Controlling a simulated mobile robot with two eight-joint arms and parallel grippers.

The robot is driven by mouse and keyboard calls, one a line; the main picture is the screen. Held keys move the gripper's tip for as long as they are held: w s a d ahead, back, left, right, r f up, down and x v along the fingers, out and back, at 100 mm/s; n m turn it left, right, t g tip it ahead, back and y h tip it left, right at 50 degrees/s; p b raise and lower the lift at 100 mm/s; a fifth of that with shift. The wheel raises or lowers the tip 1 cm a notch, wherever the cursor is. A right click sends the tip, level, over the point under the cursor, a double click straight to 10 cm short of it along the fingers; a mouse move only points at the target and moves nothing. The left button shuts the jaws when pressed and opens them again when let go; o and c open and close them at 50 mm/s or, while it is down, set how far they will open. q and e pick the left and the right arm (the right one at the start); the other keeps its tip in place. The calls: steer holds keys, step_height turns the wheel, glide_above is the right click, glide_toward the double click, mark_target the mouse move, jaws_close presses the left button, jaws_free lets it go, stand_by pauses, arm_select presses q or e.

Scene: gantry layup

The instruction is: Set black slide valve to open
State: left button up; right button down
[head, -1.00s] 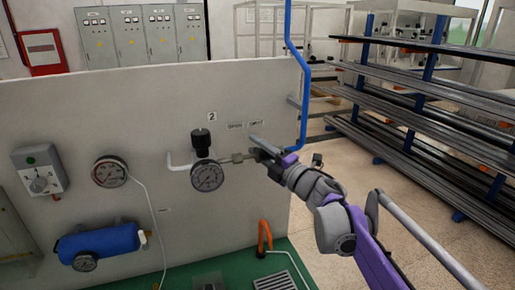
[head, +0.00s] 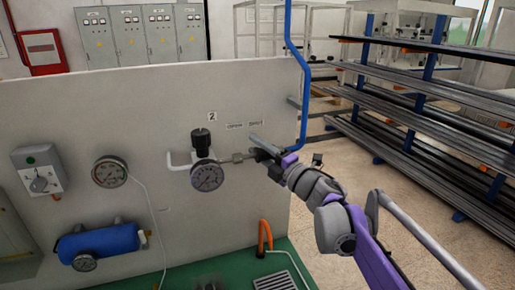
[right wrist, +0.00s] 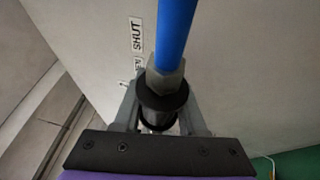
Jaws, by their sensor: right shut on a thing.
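The black slide valve (right wrist: 160,104) shows in the right wrist view as a flanged black sleeve, in line with a metal hex fitting and a blue pipe. My right gripper (right wrist: 160,122) is shut on the sleeve, with a grey finger on each side. In the head view, my right gripper (head: 257,148) is at the pipe right of the round gauge, and it mostly hides the valve. The OPEN label (head: 234,126) and the SHUT label (head: 256,123) are on the panel just above. In the wrist view the SHUT label (right wrist: 136,34) is clear. My left gripper is not in view.
The upright grey panel (head: 110,115) stands close behind the valve. It carries a gauge with a black knob (head: 207,177), another gauge (head: 109,172), a switch box (head: 40,172) and a blue tank (head: 98,243). A blue vertical pipe (head: 304,100) and a bar rack (head: 430,110) are to the right.

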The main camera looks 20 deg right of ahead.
mark_target(255, 157)
stand_by(0.4)
steer(key=a, duration=0.3)
steer(key=shift+w+a, duration=0.1)
steer(key=shift+a, duration=0.1)
steer(key=c, duration=0.9)
jaws_free()
steer(key=o, duration=0.4)
steer(key=shift+a, duration=0.15)
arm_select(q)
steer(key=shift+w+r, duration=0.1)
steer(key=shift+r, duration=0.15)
arm_select(e)
steer(key=shift+o, duration=0.2)
steer(key=shift+s+d+f, duration=0.15)
steer(key=shift+s+d, duration=0.2)
steer(key=shift+s, duration=0.1)
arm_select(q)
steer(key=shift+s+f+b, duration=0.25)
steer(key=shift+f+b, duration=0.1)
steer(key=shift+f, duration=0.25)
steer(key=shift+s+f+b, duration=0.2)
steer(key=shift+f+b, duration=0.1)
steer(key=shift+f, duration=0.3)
arm_select(e)
steer(key=v, duration=0.9)
steer(key=shift+s, duration=0.4)
